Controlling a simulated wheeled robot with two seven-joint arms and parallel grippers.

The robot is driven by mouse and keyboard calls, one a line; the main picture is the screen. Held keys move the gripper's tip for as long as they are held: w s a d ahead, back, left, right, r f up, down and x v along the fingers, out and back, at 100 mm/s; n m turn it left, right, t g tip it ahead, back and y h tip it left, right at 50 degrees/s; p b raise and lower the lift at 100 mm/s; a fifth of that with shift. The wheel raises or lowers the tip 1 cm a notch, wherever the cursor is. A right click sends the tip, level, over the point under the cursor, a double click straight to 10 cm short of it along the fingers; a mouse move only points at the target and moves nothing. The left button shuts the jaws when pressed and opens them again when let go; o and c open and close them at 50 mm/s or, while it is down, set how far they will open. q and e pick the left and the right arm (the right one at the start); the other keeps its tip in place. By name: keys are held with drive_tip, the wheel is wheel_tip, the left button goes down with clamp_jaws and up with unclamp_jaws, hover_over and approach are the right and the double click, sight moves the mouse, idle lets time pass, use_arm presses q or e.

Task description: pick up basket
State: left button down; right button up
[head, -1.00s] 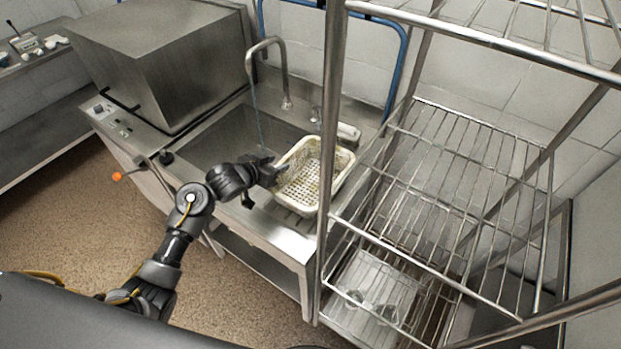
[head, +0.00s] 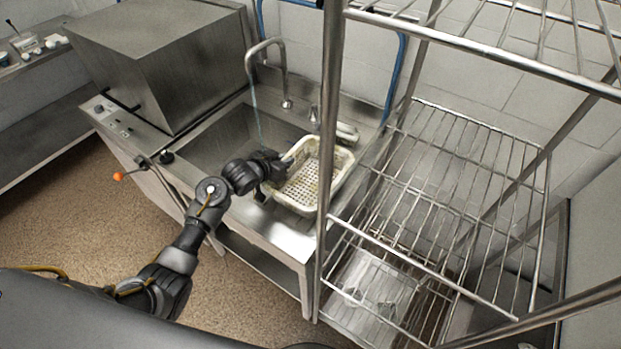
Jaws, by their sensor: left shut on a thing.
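A cream perforated basket (head: 303,190) sits on the steel counter (head: 277,232) to the right of the sink, partly hidden by the rack's front post. My left gripper (head: 277,172) is at the basket's left side and shut on its left rim. The fingertips are small and partly hidden against the rim. The basket looks about level, and I cannot tell whether its base touches the counter. My right gripper is not in view.
A wire shelf rack (head: 450,185) stands close on the right, its post (head: 330,140) in front of the basket. A faucet (head: 284,75) rises behind the sink (head: 225,140). A large steel box-shaped machine (head: 160,60) stands at the left.

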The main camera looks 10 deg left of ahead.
use_arm(q)
drive_tip(key=shift+r, duration=0.1)
wheel_tip(320, 180, up, 10)
drive_tip(key=shift+f, duration=0.1)
idle(0.4)
drive_tip(key=c, duration=2)
unclamp_jaws()
clamp_jaws()
